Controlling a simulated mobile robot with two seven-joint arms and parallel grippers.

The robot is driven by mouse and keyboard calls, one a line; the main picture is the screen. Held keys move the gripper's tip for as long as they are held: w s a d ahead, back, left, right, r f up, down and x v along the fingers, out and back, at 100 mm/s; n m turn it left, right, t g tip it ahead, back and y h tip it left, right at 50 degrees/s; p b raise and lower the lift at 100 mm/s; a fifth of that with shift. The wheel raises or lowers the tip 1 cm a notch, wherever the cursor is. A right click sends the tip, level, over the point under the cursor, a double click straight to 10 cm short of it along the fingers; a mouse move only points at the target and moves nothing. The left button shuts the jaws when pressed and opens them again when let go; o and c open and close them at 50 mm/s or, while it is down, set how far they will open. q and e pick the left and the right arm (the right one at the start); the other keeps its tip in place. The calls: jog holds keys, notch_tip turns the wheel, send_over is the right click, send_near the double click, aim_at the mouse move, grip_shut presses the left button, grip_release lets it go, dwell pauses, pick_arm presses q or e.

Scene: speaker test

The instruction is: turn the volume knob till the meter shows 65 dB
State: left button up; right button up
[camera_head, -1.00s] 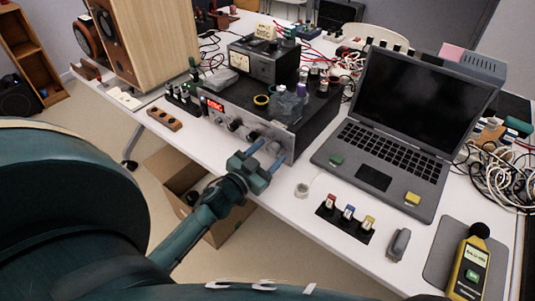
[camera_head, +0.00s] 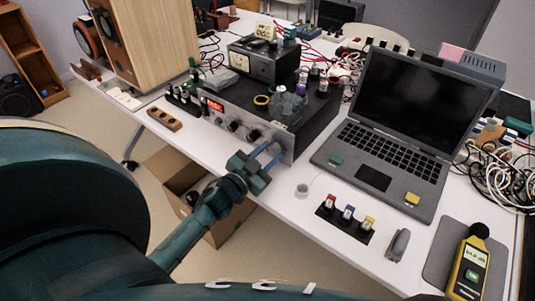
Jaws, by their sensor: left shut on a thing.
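The amplifier (camera_head: 285,133) stands on the white table, with a red display and a row of knobs on its front. My left gripper (camera_head: 272,152) is at the right part of this front, its blue fingers pointing at the panel. It is shut on the volume knob, which is mostly hidden between the fingertips. Another dark knob (camera_head: 254,135) shows just left of the fingers. The yellow sound level meter (camera_head: 471,265) with a black foam tip lies on a grey mat at the lower right. Its reading is too small to tell. My right gripper is not in view.
An open laptop (camera_head: 391,150) stands right of the amplifier. Small coloured plugs in a black holder (camera_head: 343,221) and a grey stapler-like object (camera_head: 398,245) lie in front of it. A wooden speaker (camera_head: 158,40) stands at the left. A cardboard box (camera_head: 172,172) is below the table.

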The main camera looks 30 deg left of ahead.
pick_arm(q)
jog(key=o, duration=1)
jog(key=shift+c, duration=0.2)
jog(key=s+a, duration=0.1)
jog(key=s, duration=1.2)
jog(key=shift+s, duration=0.1)
